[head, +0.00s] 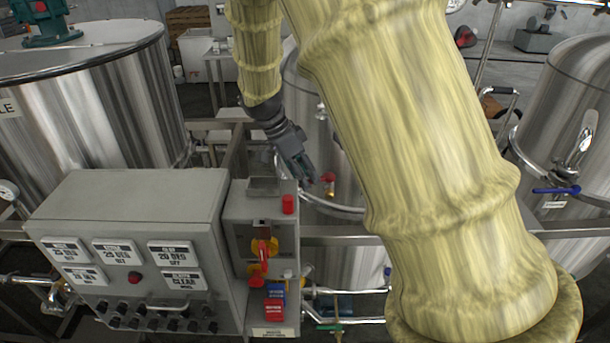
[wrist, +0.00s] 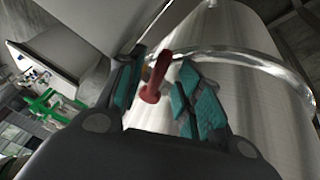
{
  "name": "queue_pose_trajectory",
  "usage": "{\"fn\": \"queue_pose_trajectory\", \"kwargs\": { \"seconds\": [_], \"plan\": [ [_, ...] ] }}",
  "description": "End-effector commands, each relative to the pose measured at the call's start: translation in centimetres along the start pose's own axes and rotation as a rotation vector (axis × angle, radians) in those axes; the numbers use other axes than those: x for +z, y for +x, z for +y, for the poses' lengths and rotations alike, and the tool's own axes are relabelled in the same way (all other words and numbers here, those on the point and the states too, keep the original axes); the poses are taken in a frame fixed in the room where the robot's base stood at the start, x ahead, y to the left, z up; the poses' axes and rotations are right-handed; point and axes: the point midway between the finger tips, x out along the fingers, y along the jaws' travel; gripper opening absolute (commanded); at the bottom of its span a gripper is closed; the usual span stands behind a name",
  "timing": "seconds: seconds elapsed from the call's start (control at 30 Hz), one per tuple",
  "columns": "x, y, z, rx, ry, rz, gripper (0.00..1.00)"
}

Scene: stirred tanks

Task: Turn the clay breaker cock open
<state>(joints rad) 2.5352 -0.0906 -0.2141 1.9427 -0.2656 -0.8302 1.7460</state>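The breaker cock shows in the head view as a small clay-red handle (head: 328,178) on a brass-coloured body, at the front of the middle steel tank. My gripper (head: 308,176) is just left of it, pointing down and right. In the wrist view the clay-red handle (wrist: 156,77) reaches between the two teal-padded fingers of my gripper (wrist: 163,62). The fingers are apart, with a visible gap on the right side of the handle. I cannot tell whether the left finger touches it. The cock's body is mostly hidden behind the handle and fingers.
A grey control box (head: 135,220) and a switch panel with a red-and-yellow rotary switch (head: 264,250) stand front left. A steel tank (head: 110,100) stands left; another tank (head: 565,110) with a blue-handled valve (head: 556,190) stands right. A steel rail (head: 345,235) runs below the cock.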

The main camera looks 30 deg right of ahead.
Motion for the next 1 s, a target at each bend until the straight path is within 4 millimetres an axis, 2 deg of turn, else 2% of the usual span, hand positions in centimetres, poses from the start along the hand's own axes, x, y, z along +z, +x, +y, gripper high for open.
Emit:
{"fn": "queue_pose_trajectory", "kwargs": {
  "seconds": [0.17,0.6,0.8,1.0],
  "plan": [
    [-0.1,-2.1,-0.1,-0.004,0.001,0.002,0.35],
    [-0.1,-9.6,-0.1,-0.003,0.000,0.001,0.35],
    [-0.1,-11.3,0.0,0.000,0.001,0.000,0.35],
    [-0.1,-11.7,0.0,0.001,0.000,-0.001,0.35]
  ]
}}
